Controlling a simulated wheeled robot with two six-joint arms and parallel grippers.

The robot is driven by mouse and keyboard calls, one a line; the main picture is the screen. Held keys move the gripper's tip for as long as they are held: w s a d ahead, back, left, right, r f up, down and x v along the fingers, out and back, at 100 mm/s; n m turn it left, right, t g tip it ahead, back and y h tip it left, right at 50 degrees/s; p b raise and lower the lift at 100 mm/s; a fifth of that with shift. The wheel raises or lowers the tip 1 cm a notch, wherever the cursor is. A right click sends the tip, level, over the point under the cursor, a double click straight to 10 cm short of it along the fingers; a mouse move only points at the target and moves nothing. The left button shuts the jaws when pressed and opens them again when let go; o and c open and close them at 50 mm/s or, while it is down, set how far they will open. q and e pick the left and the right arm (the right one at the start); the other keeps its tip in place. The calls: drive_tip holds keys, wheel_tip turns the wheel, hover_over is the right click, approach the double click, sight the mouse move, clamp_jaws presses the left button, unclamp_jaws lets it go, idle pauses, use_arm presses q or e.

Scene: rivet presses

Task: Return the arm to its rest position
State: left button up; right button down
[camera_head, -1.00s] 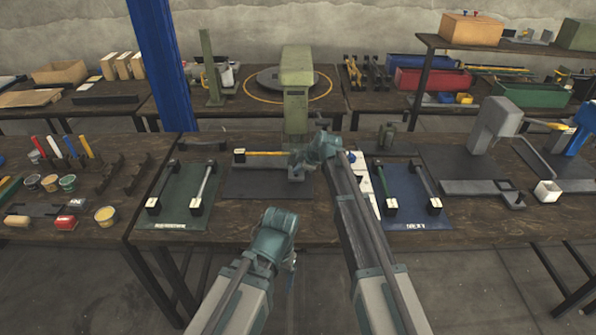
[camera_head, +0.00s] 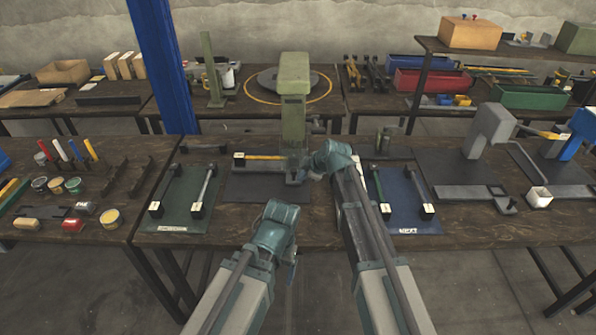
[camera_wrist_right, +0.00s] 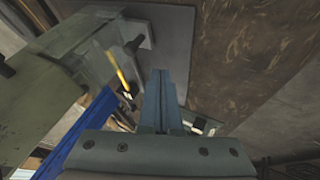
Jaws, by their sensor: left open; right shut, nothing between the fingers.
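My right arm reaches up the middle of the head view, and its gripper (camera_head: 309,175) is beside the base of the green press (camera_head: 294,90), mostly hidden by its wrist. In the right wrist view the right gripper (camera_wrist_right: 162,95) shows shut fingers with nothing between them, over the dark plate's edge. My left gripper (camera_head: 291,262) hangs low in front of the bench's front edge. It is open and empty, and its fingers are mostly hidden behind its wrist.
A green mat (camera_head: 185,218) with two handled bars lies left of the press, and a blue mat (camera_head: 408,200) with two more lies right. A grey press (camera_head: 490,135) stands further right. Floor space in front is free.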

use_arm(q)
wheel_tip(320, 180, up, 2)
drive_tip(key=shift+r+p, duration=0.25)
drive_tip(key=shift+p, duration=0.45)
use_arm(e)
drive_tip(key=v, duration=0.3)
drive_tip(key=shift+s+r, duration=0.1)
drive_tip(key=s+d+f+m+g+h, duration=0.1)
drive_tip(key=s+m, duration=0.3)
drive_tip(key=s, duration=0.6)
drive_tip(key=s+d+f+m+g+h, duration=0.1)
drive_tip(key=s+f+m+g+h, duration=0.1)
drive_tip(key=s, duration=0.8)
drive_tip(key=s+d+f+m+g+h, duration=0.1)
drive_tip(key=s+d+m+g+h, duration=0.1)
drive_tip(key=s+m, duration=0.4)
drive_tip(key=s+g+h, duration=0.1)
drive_tip(key=s, duration=0.3)
drive_tip(key=shift+s+m, duration=0.4)
drive_tip(key=shift+a+f, duration=0.1)
drive_tip(key=shift+f, duration=0.05)
